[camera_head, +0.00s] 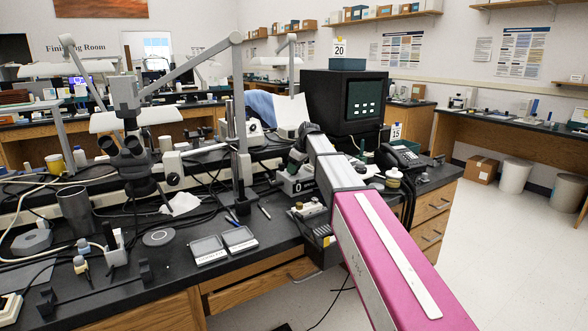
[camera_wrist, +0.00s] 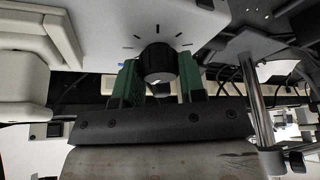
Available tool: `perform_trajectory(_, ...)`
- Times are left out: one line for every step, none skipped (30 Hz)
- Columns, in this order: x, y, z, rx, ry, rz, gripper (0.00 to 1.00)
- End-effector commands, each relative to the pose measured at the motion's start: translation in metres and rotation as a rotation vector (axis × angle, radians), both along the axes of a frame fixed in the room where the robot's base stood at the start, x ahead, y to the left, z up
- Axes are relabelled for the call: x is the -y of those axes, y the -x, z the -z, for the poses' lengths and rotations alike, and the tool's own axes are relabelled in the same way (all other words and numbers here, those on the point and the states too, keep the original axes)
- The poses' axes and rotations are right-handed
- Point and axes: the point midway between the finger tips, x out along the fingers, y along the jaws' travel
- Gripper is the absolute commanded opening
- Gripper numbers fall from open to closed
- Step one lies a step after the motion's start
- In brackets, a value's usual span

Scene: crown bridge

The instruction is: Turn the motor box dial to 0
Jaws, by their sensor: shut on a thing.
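The motor box (camera_wrist: 110,25) is a white box with a round black dial (camera_wrist: 158,63) on its face, seen in the wrist view at upper middle. Short black tick marks fan around the dial; I cannot read any numbers or tell where the dial points. My gripper (camera_wrist: 158,78) has green fingers, one on each side of the dial, and is shut on it.
The black bench (camera_head: 135,290) is crowded. Open floor (camera_head: 500,240) lies at right.

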Motion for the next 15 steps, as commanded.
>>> perform_trajectory(0.0, -0.001, -0.0003, 0.0, 0.0, -0.027, 0.14)
perform_trajectory(0.0, -0.001, -0.0003, 0.0, 0.0, -0.043, 0.14)
perform_trajectory(-0.0001, -0.0008, -0.0003, -0.001, 0.0, -0.063, 0.14)
perform_trajectory(-0.0001, -0.0008, -0.0003, -0.001, 0.0, -0.076, 0.14)
perform_trajectory(0.0, -0.0008, -0.0002, -0.001, 0.0, -0.087, 0.14)
perform_trajectory(0.0, -0.0009, -0.0002, 0.0, 0.0, -0.103, 0.14)
perform_trajectory(0.0, -0.0009, -0.0002, 0.0, 0.0, -0.112, 0.14)
perform_trajectory(0.0001, -0.0008, -0.0002, 0.0, 0.0, -0.119, 0.14)
perform_trajectory(0.0002, -0.0008, -0.0003, 0.0, 0.001, -0.13, 0.14)
perform_trajectory(0.0002, -0.0007, -0.0002, 0.0, 0.001, -0.136, 0.14)
perform_trajectory(0.0003, -0.0006, -0.0002, 0.0, 0.001, -0.141, 0.14)
perform_trajectory(0.0003, -0.0005, -0.0002, 0.0, 0.001, -0.146, 0.14)
perform_trajectory(0.0003, -0.0005, -0.0002, 0.0, 0.001, -0.15, 0.14)
perform_trajectory(0.0004, -0.0004, -0.0001, 0.0, 0.001, -0.154, 0.14)
perform_trajectory(0.0004, -0.0004, -0.0001, -0.001, 0.001, -0.156, 0.14)
